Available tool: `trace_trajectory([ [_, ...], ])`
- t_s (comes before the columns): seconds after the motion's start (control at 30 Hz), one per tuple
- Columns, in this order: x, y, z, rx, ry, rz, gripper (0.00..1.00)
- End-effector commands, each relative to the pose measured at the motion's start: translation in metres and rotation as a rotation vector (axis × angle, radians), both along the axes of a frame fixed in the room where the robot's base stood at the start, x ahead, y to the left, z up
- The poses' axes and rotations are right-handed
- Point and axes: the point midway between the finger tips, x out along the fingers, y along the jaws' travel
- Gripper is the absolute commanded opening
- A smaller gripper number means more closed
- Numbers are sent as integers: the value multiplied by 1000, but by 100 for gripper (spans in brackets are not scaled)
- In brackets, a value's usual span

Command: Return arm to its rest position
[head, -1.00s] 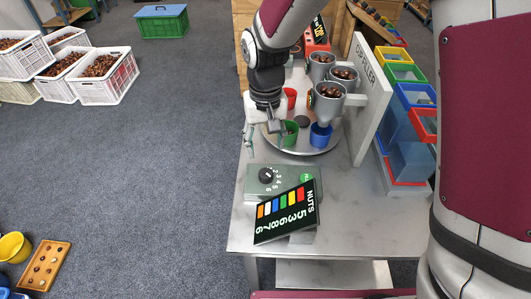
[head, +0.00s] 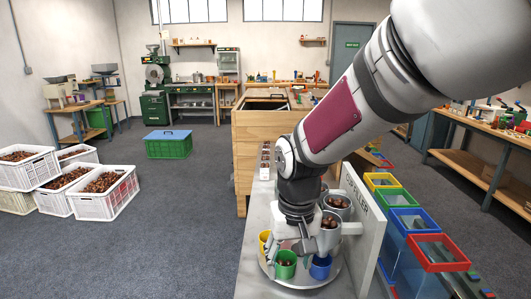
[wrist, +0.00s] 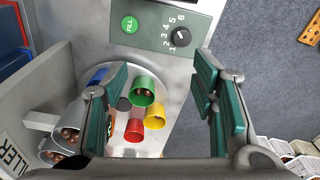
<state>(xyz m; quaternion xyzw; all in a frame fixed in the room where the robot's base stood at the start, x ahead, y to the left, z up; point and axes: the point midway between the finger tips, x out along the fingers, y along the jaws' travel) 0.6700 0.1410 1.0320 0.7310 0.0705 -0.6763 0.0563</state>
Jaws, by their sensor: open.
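My gripper (head: 289,244) hangs over the round turntable of the filling station in the head view. In the wrist view its two green-padded fingers (wrist: 163,92) are wide apart with nothing held between them. Below them stand a green cup (wrist: 145,92) with nuts in it, a red cup (wrist: 134,130) and a yellow cup (wrist: 155,115). A blue cup (head: 320,267) stands to the right of the green one in the head view. Grey hoppers (head: 328,236) full of chestnuts are beside my gripper, partly hidden by it.
The upright filler panel (head: 368,232) stands close to the right of my arm, with coloured bins (head: 437,252) beyond. A control box with a dial (wrist: 181,37) is on the table. White chestnut crates (head: 103,192) and a green box (head: 168,145) stand on the open floor at left.

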Motion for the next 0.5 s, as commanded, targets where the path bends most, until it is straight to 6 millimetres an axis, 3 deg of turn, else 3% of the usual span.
trace_trajectory([
  [0.03, -9, -14, 19, 8, -24, -16, 53],
  [0.2, -44, -54, 62, 18, -81, -54, 53],
  [0.5, -121, -111, 109, 23, -189, -121, 53],
])
